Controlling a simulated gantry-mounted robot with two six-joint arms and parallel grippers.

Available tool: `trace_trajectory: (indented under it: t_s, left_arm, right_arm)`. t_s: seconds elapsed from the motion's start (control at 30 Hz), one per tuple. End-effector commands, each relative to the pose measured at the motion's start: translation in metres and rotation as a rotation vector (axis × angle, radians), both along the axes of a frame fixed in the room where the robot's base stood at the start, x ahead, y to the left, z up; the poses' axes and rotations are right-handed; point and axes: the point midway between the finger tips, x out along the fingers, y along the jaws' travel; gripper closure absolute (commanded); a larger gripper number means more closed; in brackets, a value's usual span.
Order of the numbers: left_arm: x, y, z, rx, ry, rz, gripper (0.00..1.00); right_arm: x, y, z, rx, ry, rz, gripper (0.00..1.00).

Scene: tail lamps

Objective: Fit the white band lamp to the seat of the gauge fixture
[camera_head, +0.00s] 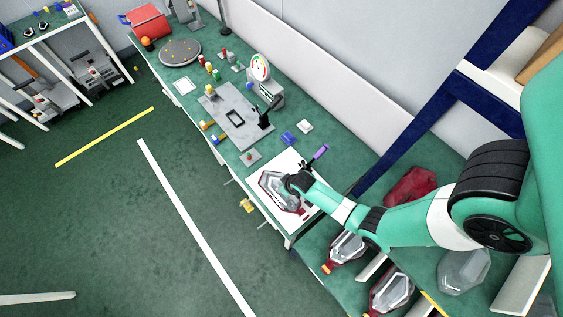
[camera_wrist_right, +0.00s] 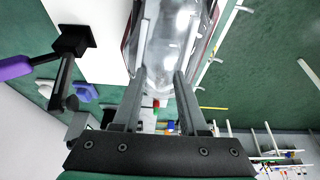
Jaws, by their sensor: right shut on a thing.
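My right gripper (camera_head: 294,184) is shut on a lamp (camera_head: 274,193) with a clear pale lens and a dark red rim. In the right wrist view the lamp (camera_wrist_right: 172,35) lies between and beyond the fingers (camera_wrist_right: 162,85). The lamp is over a white plate (camera_head: 287,160) at the bench's near end; I cannot tell whether it touches. A clamp with a purple handle (camera_head: 319,153) stands at the plate's edge, and its handle (camera_wrist_right: 14,67) shows in the wrist view. Any seat under the lamp is hidden. My left gripper is not in view.
Two similar lamps (camera_head: 346,247) (camera_head: 392,289), a red lamp (camera_head: 411,186) and a clear lamp (camera_head: 463,271) lie near my arm. A grey plate (camera_head: 224,109) with a black clamp (camera_head: 265,117) and a dial gauge (camera_head: 261,67) stand farther up the bench. Small blocks lie around them.

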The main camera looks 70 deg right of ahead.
Motion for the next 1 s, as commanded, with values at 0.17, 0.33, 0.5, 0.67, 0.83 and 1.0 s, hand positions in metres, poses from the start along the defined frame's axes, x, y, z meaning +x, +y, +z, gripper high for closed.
trace_trajectory:
  t_s: [0.17, 0.33, 0.5, 0.67, 0.83, 1.0]
  left_arm:
    - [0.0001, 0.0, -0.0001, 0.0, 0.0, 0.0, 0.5]
    - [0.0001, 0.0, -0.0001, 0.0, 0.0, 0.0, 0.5]
    - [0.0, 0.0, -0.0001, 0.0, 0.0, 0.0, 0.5]
    - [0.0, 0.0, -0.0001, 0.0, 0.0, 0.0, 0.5]
    - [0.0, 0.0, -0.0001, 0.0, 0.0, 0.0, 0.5]
    - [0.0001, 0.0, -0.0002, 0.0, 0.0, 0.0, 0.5]
  right_arm:
    - [-0.0001, 0.0, 0.0, 0.0, 0.0, 0.0, 1.0]
    - [0.0, 0.0, -0.0001, 0.0, 0.0, 0.0, 1.0]
    - [0.0, 0.0, -0.0001, 0.0, 0.0, 0.0, 1.0]
    - [0.0, 0.0, -0.0001, 0.0, 0.0, 0.0, 1.0]
    - [0.0, 0.0, -0.0001, 0.0, 0.0, 0.0, 1.0]
    - [0.0, 0.0, -0.0001, 0.0, 0.0, 0.0, 1.0]
